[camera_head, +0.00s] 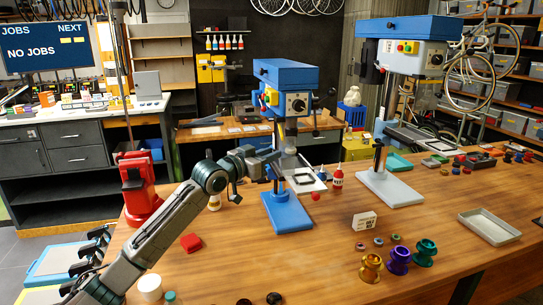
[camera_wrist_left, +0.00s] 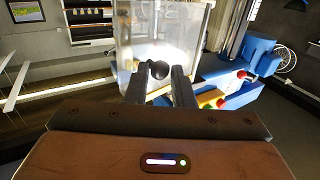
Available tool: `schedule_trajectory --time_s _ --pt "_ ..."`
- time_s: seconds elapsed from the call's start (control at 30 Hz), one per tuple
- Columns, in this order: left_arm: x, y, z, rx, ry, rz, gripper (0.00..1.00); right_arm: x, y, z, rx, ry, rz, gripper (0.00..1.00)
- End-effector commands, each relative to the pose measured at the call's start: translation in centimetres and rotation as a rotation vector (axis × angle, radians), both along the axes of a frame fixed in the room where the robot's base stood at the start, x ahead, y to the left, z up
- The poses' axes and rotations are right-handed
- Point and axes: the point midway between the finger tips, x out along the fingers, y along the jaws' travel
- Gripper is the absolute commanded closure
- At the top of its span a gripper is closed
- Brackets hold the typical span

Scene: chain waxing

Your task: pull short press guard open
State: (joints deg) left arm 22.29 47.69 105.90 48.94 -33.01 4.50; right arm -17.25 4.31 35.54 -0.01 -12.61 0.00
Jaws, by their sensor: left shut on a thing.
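The short press (camera_head: 285,75) is a blue bench press with a blue base (camera_head: 287,212), standing mid-table in the head view. My left arm reaches it from the left, and my left gripper (camera_head: 270,160) is at its front left side. In the left wrist view, the clear guard (camera_wrist_left: 160,40) of the press stands upright just ahead of the fingers. My left gripper (camera_wrist_left: 158,88) is shut on a dark round knob (camera_wrist_left: 158,70) at the guard's lower part. In the head view the arm and gripper partly hide the press's lower column. My right gripper is out of view.
A tall blue-and-white press (camera_head: 405,50) stands to the right. A red-based tool (camera_head: 140,185) is at the left. Gold, purple and green spools (camera_head: 398,261) sit at the front right. The front middle of the table is mostly clear.

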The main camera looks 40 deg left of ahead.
Motion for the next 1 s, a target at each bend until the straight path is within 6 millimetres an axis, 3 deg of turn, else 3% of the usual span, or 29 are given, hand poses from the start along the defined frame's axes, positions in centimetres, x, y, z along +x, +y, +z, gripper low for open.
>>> schedule_trajectory --time_s 0.03,0.67,0.7,0.8,1.0 --pt "0.14 0.81 0.89 0.009 -0.019 0.013 1.00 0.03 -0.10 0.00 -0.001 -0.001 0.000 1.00" --pt "-0.03 1.29 1.05 0.008 -0.019 0.013 1.00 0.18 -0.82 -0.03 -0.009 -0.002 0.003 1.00" --pt "-0.03 1.29 1.05 0.008 -0.019 0.013 0.77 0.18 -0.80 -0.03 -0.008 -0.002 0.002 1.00" --pt "-0.03 1.24 1.01 0.006 -0.018 0.012 0.59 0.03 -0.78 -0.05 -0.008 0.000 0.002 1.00" --pt "-0.02 1.20 0.66 0.005 -0.012 0.011 0.59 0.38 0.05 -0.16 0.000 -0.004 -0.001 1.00"
